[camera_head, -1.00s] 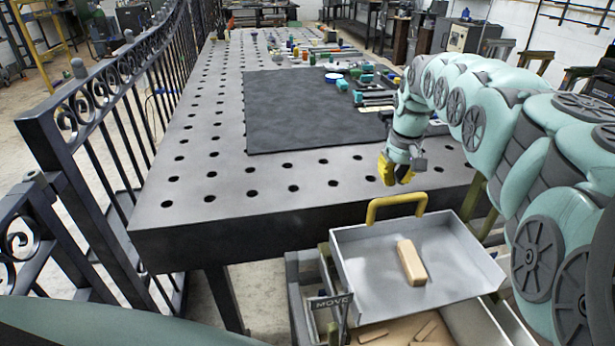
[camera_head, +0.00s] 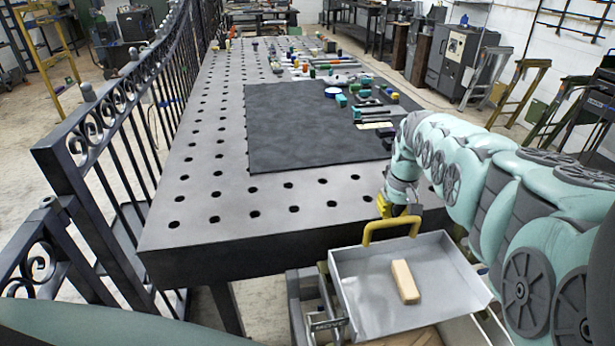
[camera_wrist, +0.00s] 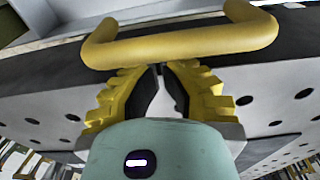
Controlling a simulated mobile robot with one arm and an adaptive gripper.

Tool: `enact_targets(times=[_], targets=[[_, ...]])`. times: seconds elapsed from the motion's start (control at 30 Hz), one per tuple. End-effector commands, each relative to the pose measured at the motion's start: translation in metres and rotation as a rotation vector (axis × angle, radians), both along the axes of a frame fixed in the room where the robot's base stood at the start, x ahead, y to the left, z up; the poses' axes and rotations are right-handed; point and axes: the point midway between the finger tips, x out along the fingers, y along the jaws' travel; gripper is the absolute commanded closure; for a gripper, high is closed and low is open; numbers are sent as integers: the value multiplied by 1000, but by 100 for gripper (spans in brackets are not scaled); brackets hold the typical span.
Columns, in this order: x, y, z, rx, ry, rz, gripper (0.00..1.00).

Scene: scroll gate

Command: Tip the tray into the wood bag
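The tray (camera_head: 440,270) is a shallow silver box with a yellow handle (camera_head: 392,229) on its far side. It looks level and holds one pale wood block (camera_head: 404,282). My gripper (camera_head: 398,210) has yellow fingers and is just beyond the handle in the head view. In the wrist view, the handle (camera_wrist: 185,45) runs across the top, right by the fingertips (camera_wrist: 160,70). The fingers have nothing visible between them, and their tips are too close to the handle to judge. Wood pieces (camera_head: 415,338) lie in a container under the tray; I cannot tell whether it is the wood bag.
A dark perforated table (camera_head: 215,210) stands beyond the tray, with a black mat (camera_head: 310,130) and several small tools on it. A black wrought-iron gate (camera_head: 75,170) stands along the left.

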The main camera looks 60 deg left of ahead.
Motion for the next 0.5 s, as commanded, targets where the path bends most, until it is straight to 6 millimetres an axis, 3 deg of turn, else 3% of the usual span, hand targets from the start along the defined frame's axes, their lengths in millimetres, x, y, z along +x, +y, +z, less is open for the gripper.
enact_targets(times=[0.03,0.5], targets=[[-1,-3,7,-1,2,-1,100],[-4,-8,6,3,-1,0,100]])
